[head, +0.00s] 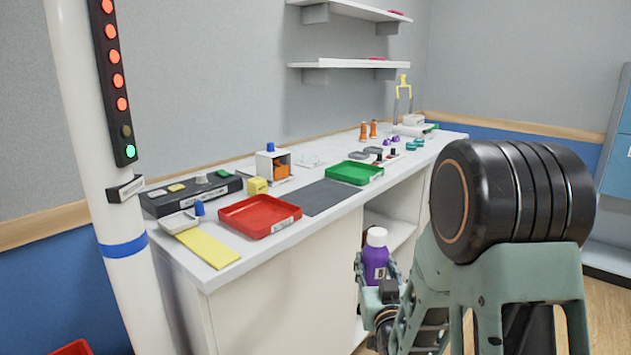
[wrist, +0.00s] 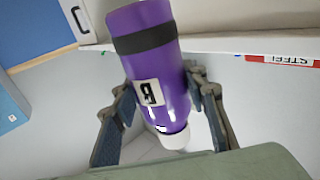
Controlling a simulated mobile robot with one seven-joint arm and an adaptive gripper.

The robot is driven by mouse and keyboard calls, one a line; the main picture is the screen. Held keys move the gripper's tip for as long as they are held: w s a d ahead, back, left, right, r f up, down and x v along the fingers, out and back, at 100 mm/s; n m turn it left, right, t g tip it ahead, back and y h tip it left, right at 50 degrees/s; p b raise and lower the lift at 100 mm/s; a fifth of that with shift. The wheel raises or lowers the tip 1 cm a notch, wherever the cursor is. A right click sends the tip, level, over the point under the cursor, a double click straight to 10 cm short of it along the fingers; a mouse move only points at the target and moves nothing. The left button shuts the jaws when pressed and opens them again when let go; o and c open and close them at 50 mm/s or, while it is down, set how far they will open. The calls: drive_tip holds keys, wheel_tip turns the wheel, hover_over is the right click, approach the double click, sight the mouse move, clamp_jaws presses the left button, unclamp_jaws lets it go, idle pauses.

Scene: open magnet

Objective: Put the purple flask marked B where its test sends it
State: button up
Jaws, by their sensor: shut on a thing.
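The purple flask (head: 375,262) has a white cap, a dark band and a white label marked B. My gripper (head: 377,280) is shut on it and holds it upright in front of the counter, below the level of its top. In the wrist view the flask (wrist: 152,75) sits between the two fingers of my gripper (wrist: 165,105). A red tray (head: 262,232) and a green tray (head: 355,180) lie on the counter, both seemingly empty, with labels too small to read in the head view.
A black device (head: 190,193), a white scale-like dish (head: 180,222), a yellow strip (head: 208,248) and a dark mat (head: 320,198) lie on the counter (head: 215,280). A white box (head: 265,165) with an orange inside stands behind. A pole (head: 120,230) with a light panel (head: 115,80) stands at left.

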sight(373, 283)
wheel_tip(373, 283, down, 6)
drive_tip(key=b, duration=0.4)
drive_tip(key=shift+r+b, duration=0.1)
drive_tip(key=shift+b, duration=0.2)
wheel_tip(373, 283, up, 36)
drive_tip(key=p, duration=3.5)
drive_tip(key=shift+p, duration=0.4)
